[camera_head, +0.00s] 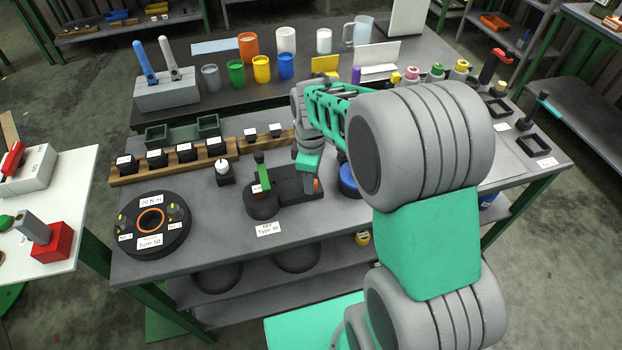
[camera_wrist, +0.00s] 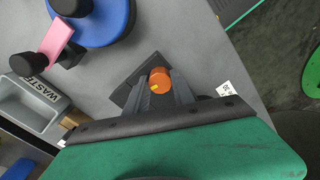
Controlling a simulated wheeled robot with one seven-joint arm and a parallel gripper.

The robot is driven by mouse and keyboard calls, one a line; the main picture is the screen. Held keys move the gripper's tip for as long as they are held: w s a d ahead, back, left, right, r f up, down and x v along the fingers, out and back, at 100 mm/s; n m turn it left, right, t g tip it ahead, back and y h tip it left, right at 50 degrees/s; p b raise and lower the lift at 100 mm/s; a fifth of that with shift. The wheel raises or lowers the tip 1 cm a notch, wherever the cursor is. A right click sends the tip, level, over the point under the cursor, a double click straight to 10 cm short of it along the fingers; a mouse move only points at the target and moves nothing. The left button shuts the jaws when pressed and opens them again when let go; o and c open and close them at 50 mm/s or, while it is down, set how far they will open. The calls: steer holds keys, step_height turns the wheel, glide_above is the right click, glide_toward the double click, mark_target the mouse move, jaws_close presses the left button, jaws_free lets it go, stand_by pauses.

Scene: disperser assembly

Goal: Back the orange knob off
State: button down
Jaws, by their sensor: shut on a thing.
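The orange knob (camera_wrist: 159,76) shows in the wrist view as a short cylinder with a small yellow mark on its side. It sits between the fingertips of my gripper (camera_wrist: 163,92), which is shut on it. A dark square-edged block (camera_wrist: 124,94) lies beneath the knob and the fingers. In the head view the knob (camera_head: 317,185) is a small orange spot beside my gripper (camera_head: 311,178), at the right end of the dark fixture (camera_head: 290,190). My own gripper and wrist hide part of the knob, so its lower end and how it is seated cannot be seen.
A blue disc (camera_head: 347,178) stands close to the right of my gripper; the wrist view shows it with a pink-handled part (camera_wrist: 62,42). A grey bin marked WASTE (camera_wrist: 28,105) is beyond it. A round base with a green lever (camera_head: 262,203) stands left. The front table edge is clear.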

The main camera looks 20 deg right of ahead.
stand_by(0.4)
steer(key=c, duration=1.1)
jaws_free()
steer(key=shift+r, duration=0.15)
step_height(320, 180, up, 8)
steer(key=shift+a+f+b, duration=0.1)
steer(key=shift+f+b, duration=0.1)
steer(key=shift+b, duration=0.25)
